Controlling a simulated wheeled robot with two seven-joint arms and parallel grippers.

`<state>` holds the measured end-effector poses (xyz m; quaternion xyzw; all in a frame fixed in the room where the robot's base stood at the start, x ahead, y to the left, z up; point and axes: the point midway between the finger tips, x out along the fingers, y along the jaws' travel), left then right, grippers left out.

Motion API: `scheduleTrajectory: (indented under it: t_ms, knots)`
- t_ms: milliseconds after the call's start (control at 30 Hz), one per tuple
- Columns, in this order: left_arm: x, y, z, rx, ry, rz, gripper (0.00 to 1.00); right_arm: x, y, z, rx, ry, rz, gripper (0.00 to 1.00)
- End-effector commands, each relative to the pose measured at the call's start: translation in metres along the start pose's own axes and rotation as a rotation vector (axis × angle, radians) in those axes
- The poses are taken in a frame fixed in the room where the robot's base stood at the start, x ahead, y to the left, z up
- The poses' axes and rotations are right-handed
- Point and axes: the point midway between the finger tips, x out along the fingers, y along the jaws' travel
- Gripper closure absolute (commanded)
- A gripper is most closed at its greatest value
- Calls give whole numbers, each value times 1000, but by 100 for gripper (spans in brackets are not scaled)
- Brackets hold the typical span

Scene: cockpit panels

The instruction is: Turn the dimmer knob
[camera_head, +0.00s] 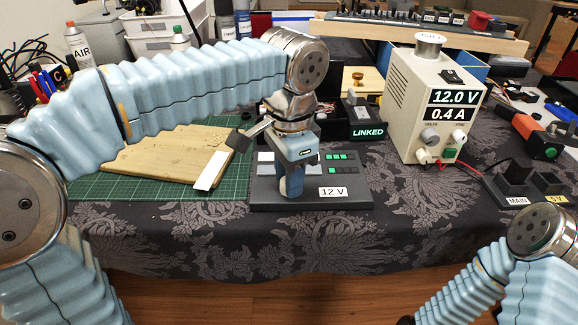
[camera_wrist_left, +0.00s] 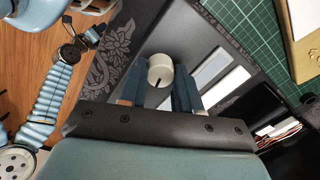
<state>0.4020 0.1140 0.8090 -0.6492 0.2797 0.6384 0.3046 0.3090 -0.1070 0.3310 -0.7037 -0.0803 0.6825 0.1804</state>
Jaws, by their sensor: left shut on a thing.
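The dimmer knob (camera_wrist_left: 160,69) is a pale round knob with a dark pointer line, on a dark panel. My left gripper (camera_wrist_left: 160,92) points down at the panel, with its two dark blue fingers on either side of the knob, shut on it. In the head view my left gripper (camera_head: 291,187) is over the left part of the panel (camera_head: 310,201), which bears a "12 V" label and lit green segments. There the fingers mostly hide the knob. My right arm is at the bottom right; its gripper shows small in the left wrist view (camera_wrist_left: 80,38), its jaws unclear.
A power supply (camera_head: 430,108) reading 12.0 V and 0.4 A stands at the right. A box lit "LINKED" (camera_head: 367,132) stands behind the panel. A wooden board (camera_head: 165,153) lies on a green mat (camera_head: 110,188) at the left. The front cloth is clear.

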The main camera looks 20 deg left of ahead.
Motion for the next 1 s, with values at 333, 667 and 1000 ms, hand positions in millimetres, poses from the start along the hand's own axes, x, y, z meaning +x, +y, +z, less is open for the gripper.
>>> scheduleTrajectory:
  t_ms: [333, 667, 1000]
  knots:
    - [-3, 0, 0, 326, 14, -1, 98, -19, -8, 0, -2, -2, -2, 100]
    - [-1, 0, 0, 628, 27, -2, 98, -26, -11, 0, -4, -3, -3, 100]
    - [0, 0, 0, 849, 35, -2, 98, -26, -11, 0, -4, -3, -3, 100]
